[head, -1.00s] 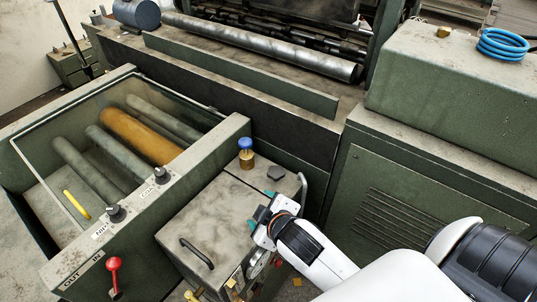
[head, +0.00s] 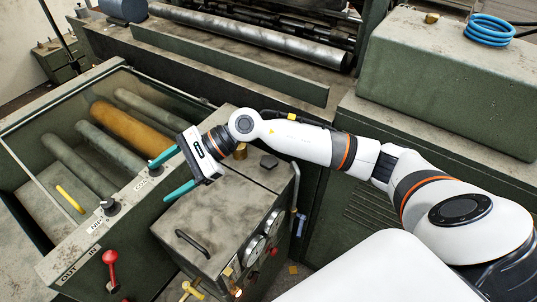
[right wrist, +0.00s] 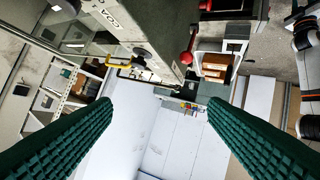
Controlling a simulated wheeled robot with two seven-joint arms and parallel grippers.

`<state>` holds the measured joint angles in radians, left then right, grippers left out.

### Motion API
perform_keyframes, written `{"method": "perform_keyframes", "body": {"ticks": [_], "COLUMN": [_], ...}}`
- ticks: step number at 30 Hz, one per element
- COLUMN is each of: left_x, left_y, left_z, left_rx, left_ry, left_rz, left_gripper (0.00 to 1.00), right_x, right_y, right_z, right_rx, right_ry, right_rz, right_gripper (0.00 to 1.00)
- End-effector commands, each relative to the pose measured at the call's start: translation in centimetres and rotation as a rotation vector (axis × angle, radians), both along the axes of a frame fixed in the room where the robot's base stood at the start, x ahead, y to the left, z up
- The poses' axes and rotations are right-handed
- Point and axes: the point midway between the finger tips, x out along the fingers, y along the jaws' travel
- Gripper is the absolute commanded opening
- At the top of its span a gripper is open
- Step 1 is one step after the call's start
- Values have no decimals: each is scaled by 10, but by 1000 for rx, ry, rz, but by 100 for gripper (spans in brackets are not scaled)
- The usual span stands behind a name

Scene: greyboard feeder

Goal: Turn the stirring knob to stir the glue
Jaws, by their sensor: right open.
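The glue box (head: 213,222) has a worn grey lid with a black handle (head: 194,246). Near its back edge a brass fitting (head: 240,152) shows partly behind my right arm; its blue top is hidden now. I cannot tell for sure which knob is the stirring knob. My right gripper (head: 158,182) is open and empty, above the box's left side, pointing left toward the roller panel. Its two teal fingers also show wide apart in the right wrist view (right wrist: 160,102). My left gripper is not in view.
Black knobs labelled NIP (head: 109,206) and COAT (head: 154,171) sit on the roller unit's edge, the latter near my fingers. A red-balled lever (head: 109,257) stands in front. Gauges (head: 257,248) face the box's right side. A green cabinet (head: 450,90) stands at the right.

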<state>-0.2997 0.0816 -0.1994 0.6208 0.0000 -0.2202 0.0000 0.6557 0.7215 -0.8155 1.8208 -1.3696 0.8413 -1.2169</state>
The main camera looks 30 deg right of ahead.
Motion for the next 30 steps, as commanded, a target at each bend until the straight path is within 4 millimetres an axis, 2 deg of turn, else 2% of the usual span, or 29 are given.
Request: {"method": "perform_keyframes", "body": {"ticks": [1,2,3,5,6,9,12,15,20,30], "left_x": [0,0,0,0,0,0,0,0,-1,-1], "left_y": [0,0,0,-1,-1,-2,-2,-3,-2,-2], "left_z": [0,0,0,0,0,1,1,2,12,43], "left_rx": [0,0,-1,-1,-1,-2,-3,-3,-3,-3], "left_ry": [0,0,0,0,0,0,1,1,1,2], "left_rz": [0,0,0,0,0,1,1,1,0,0], "left_gripper": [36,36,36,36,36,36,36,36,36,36], "right_x": [11,15,21,29,33,37,37,35,34,34], "right_y": [-30,-50,-79,-124,-154,-216,-255,-272,-274,-272], "right_z": [-14,-24,-33,-42,-43,-37,-29,-26,-40,-106], "right_rx": [-192,-307,-454,-656,-774,-1001,-1131,-1185,-1191,-1187], "right_ry": [-80,-117,-153,-180,-182,-159,-122,-98,-91,-92], "right_rz": [65,110,164,239,280,357,403,424,431,430], "right_gripper": [68,68,68,68,68,68,68,68,68,68]}}
